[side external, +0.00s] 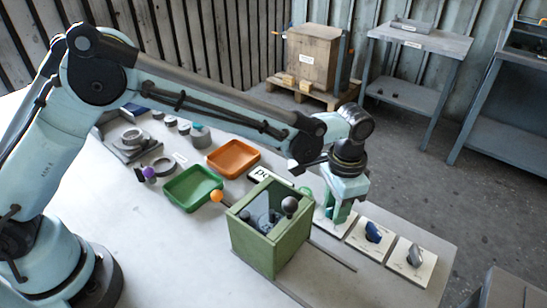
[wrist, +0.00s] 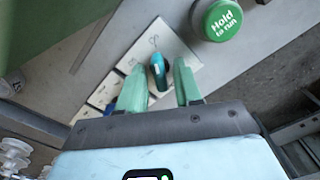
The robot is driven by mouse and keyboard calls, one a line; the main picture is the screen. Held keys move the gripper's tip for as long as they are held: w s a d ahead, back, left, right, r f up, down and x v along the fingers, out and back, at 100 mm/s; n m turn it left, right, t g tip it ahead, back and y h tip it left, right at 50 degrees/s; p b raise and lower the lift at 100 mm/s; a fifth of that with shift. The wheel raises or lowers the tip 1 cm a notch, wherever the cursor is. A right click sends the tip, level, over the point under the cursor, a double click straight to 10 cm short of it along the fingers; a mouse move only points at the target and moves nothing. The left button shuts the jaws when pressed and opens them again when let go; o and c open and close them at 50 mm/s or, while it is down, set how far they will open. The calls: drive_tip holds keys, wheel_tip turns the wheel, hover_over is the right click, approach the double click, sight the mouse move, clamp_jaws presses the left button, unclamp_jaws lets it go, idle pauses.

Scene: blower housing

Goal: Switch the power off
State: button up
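My gripper (wrist: 159,68) is open, with one green finger on each side of a teal lever (wrist: 158,73) on a white plate (wrist: 151,40) in the wrist view. I cannot tell whether either finger touches it. The plate markings are too small to read, so I cannot tell which one is the power switch.
A green "Hold to run" button (wrist: 217,20) is close to my gripper. A green open-topped box (side external: 262,242) with a dark ball knob (side external: 290,204) stands left of my gripper. Green (side external: 193,188) and orange (side external: 233,159) trays lie farther left.

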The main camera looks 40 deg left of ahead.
clamp_jaws()
drive_tip(key=n, duration=0.4)
drive_tip(key=shift+n, duration=0.4)
drive_tip(key=shift+n, duration=0.9)
drive_tip(key=n, duration=0.3)
drive_tip(key=shift+n, duration=0.4)
drive_tip(key=n, duration=0.3)
drive_tip(key=shift+n, duration=0.3)
unclamp_jaws()
